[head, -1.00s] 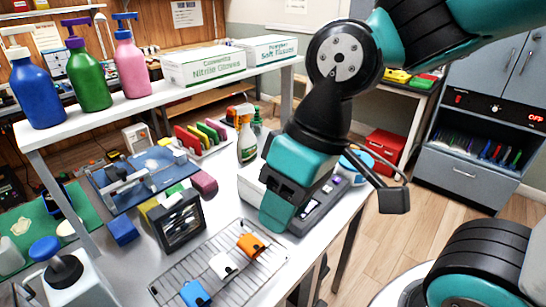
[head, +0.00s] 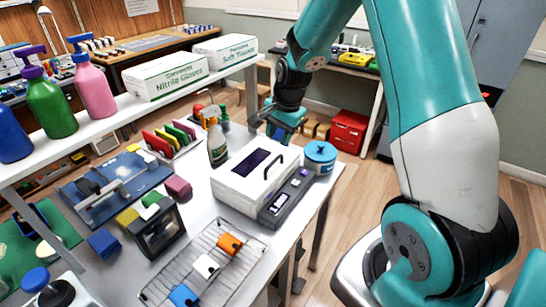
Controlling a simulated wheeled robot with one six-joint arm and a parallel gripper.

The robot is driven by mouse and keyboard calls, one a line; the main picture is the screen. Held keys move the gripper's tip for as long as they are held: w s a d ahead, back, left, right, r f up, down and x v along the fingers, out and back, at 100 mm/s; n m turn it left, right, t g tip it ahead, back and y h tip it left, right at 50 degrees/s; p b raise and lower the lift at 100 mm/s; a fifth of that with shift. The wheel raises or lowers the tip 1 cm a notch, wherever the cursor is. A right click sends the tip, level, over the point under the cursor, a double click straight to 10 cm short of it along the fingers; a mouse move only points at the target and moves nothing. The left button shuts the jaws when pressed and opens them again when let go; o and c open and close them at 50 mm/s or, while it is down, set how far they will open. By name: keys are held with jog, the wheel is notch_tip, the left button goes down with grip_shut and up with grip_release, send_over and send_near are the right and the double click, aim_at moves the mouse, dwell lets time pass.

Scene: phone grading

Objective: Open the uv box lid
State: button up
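The uv box (head: 240,203) is a white box on the table, with a grey panel of buttons and a small display along its right front side. Its lid (head: 232,172) lies shut on top, with a dark window and a dark arched handle (head: 273,166). My gripper (head: 278,134) is beyond the box in the picture, above the box's far side and apart from the handle. Its fingertips are small and partly hidden, so I cannot tell whether it is open or shut.
A blue-lidded tub (head: 320,157) stands right of the box and a spray bottle (head: 217,142) at its far left. A wire rack (head: 217,279) with orange, white and blue items lies in front. A shelf (head: 110,122) with pump bottles and cartons runs along the left.

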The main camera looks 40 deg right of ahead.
aim_at(273, 163)
jog(key=f, duration=0.3)
jog(key=w+f+p, duration=0.1)
jog(key=f, duration=0.5)
jog(key=shift+w+a+f, duration=0.3)
jog(key=shift+w, duration=0.1)
grip_shut()
